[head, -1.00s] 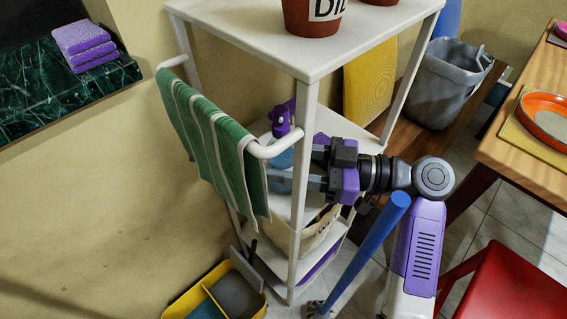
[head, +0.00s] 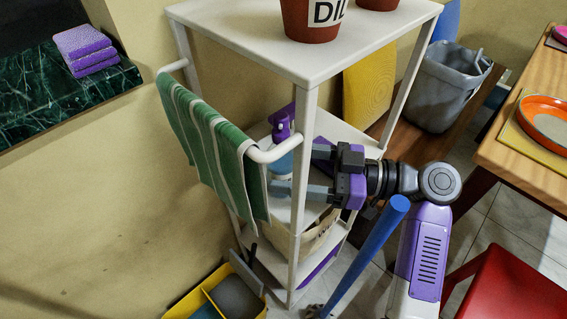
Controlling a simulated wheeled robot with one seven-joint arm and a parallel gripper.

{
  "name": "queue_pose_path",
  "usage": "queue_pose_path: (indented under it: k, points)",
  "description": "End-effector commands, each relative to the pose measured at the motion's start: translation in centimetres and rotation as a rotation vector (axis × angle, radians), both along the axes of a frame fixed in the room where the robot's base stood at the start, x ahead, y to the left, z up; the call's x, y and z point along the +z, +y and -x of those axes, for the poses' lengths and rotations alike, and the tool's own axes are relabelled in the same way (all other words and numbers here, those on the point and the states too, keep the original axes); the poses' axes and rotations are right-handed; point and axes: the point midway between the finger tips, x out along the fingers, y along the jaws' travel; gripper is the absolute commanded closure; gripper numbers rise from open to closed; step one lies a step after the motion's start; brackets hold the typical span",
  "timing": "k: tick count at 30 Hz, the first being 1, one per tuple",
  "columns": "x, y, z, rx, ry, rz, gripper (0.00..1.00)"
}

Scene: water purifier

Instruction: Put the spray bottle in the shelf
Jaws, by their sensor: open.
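The spray bottle, with a purple spray head (head: 281,124) and a blue body (head: 284,163), stands upright on the middle level of the white shelf (head: 360,130). It is partly hidden by the front post and the towel rail. My gripper (head: 300,172) reaches in from the right at that level, its fingers pointing left. The fingers are spread apart and open, just right of the bottle, partly behind the front post. I cannot tell whether a finger touches the bottle.
A green striped towel (head: 210,145) hangs on the shelf's left rail. Terracotta pots (head: 312,18) stand on top. A basket (head: 312,238) sits below. A yellow caddy (head: 215,295) lies on the floor. A wooden table (head: 520,150) and red chair (head: 505,290) are at right.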

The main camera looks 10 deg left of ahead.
Motion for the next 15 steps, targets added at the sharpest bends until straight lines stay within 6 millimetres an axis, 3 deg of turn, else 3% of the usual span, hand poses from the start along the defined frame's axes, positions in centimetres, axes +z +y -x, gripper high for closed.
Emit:
queue_pose_path:
  k: [9, 15]
  points:
    - [0.1, -6.7, 0.1, -0.006, 0.001, -0.001, 0.32]
    - [0.1, -9.7, 0.2, -0.004, 0.000, -0.001, 0.32]
